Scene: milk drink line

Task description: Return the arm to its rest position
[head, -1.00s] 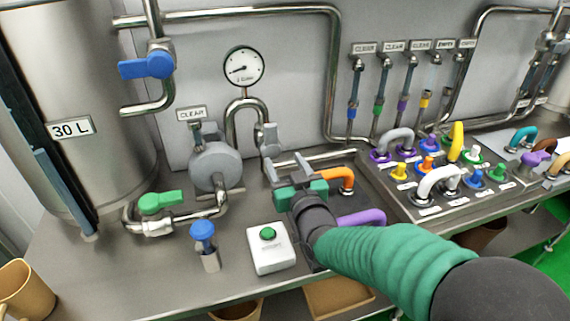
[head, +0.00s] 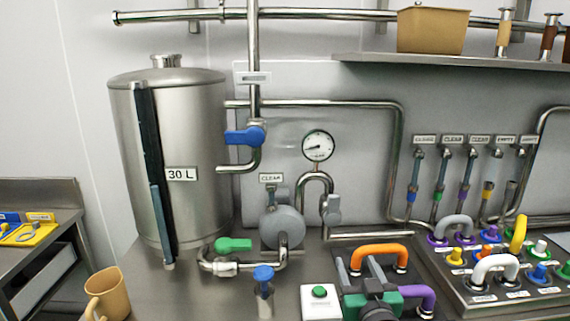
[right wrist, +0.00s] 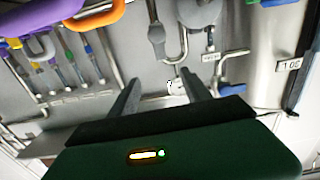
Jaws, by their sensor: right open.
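My right gripper (head: 356,262) shows at the bottom of the head view, low over the front of the bench. It is green and dark grey, with two grey fingers apart and nothing between them. In the right wrist view the two dark fingers (right wrist: 168,88) are also spread and empty, with the wall pipework beyond. An orange handle (head: 379,249) shows just behind the fingers, and a purple handle (head: 420,294) is to the right. Whether the gripper touches anything cannot be told. Most of the right arm is out of the head view. My left gripper is not in view.
A steel tank (head: 200,120) marked 30 L stands at left. A white box with a green button (head: 320,292) and a blue-topped valve (head: 264,274) are left of the gripper. A panel of coloured handles (head: 450,272) is at right. A tan mug (head: 107,294) is front left.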

